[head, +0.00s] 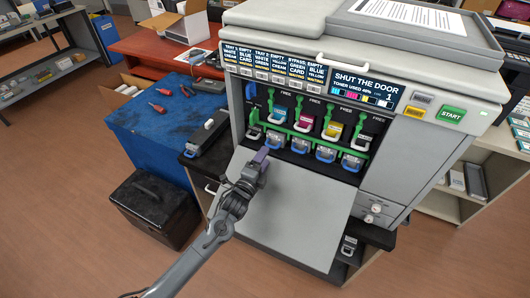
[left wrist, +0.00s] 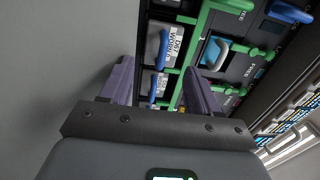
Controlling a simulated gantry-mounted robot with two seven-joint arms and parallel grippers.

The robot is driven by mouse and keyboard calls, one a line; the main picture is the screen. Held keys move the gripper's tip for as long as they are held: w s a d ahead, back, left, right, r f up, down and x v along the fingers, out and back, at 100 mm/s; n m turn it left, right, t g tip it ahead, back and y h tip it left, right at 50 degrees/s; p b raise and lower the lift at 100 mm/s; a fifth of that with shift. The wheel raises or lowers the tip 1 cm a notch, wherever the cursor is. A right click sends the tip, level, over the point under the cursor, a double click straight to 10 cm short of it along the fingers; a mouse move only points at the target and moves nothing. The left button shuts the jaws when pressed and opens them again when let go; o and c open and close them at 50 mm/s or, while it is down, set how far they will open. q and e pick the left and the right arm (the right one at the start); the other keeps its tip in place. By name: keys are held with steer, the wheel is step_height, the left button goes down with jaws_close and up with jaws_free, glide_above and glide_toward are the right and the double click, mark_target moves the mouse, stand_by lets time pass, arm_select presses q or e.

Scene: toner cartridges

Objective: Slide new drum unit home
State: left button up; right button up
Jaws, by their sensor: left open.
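The printer (head: 385,190) stands with its front door (head: 285,205) folded down. Inside, a lower row of drum units with blue handles (head: 325,154) sits below the coloured toner cartridges (head: 305,122) and green levers (head: 329,115). My left gripper (head: 262,158) is over the door, in front of the left end of the lower row, and hides part of it. In the left wrist view its purple fingers (left wrist: 160,88) are apart. A blue handle (left wrist: 163,48) on a grey labelled unit (left wrist: 174,46) shows beyond them. I cannot tell whether they touch anything. My right gripper is out of view.
A blue-covered table (head: 155,120) with red-handled tools and a black box (head: 155,207) stand further left. The printer's panel (head: 367,85) reads "SHUT THE DOOR".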

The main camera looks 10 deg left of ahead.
arm_select(q)
steer(key=shift+s+a+r+p, duration=0.1)
steer(key=shift+s+a+p, duration=0.05)
steer(key=shift+s+p, duration=0.35)
